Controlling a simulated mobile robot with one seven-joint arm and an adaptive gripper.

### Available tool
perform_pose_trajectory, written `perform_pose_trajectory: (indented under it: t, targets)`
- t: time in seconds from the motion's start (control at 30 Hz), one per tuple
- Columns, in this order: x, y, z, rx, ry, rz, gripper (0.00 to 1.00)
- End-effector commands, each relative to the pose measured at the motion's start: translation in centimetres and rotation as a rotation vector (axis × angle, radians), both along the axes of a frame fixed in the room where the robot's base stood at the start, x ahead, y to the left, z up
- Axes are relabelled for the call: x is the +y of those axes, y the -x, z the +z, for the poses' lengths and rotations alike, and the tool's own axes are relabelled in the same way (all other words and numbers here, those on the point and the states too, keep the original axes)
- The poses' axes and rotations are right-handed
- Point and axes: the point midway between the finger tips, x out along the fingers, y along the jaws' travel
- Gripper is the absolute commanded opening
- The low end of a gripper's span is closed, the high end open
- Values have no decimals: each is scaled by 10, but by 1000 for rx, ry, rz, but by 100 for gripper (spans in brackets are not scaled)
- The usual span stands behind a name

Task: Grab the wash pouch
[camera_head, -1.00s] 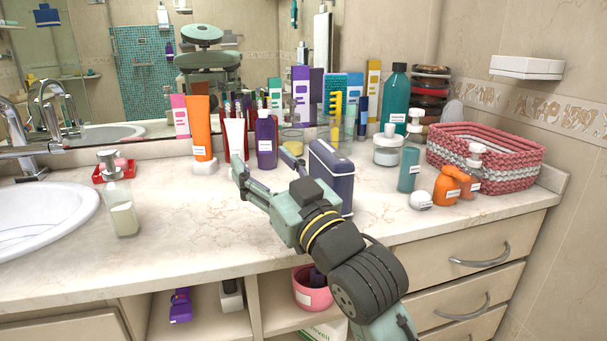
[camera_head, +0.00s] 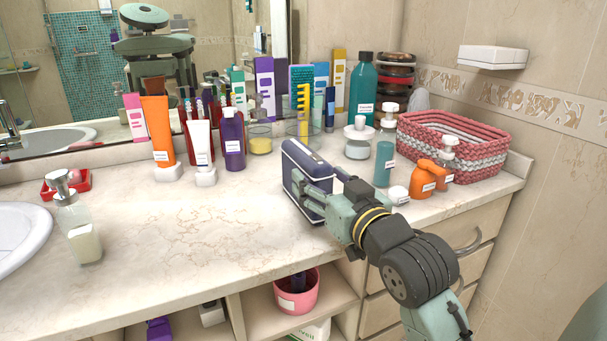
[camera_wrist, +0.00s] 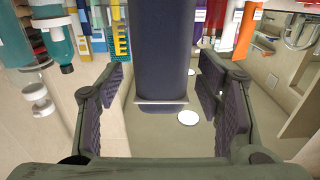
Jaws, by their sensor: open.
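The wash pouch is the dark blue, box-like pouch (camera_head: 296,162) with a pale seam, standing upright on the counter. It also shows in the wrist view (camera_wrist: 163,45) as a dark blue block in the upper middle. My gripper (camera_head: 306,192) is at the pouch, with its fingers partly overlapping it in the head view. In the wrist view my gripper (camera_wrist: 163,92) is open, one finger on each side of the pouch, with gaps visible on both sides. The pouch's lower right part is hidden behind my gripper in the head view.
An orange spray bottle (camera_head: 423,180), a teal bottle (camera_head: 384,163) and a pink woven basket (camera_head: 482,163) stand to the right. A purple bottle (camera_head: 233,140) and glass jars stand behind.

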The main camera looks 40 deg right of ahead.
Motion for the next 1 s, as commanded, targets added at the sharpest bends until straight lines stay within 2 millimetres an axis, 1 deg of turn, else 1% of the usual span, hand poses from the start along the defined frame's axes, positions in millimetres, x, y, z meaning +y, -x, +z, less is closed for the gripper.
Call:
perform_pose_trajectory:
  t: [0.17,0.4,0.5,0.77,1.0]
  targets:
    - [-3,-13,1,1,0,0,60]
    - [-10,-48,0,0,0,0,60]
    - [-12,-55,-1,-1,1,-1,60]
    - [-13,-57,-3,-2,1,-1,59]
    - [-12,-57,-3,-2,1,-1,43]
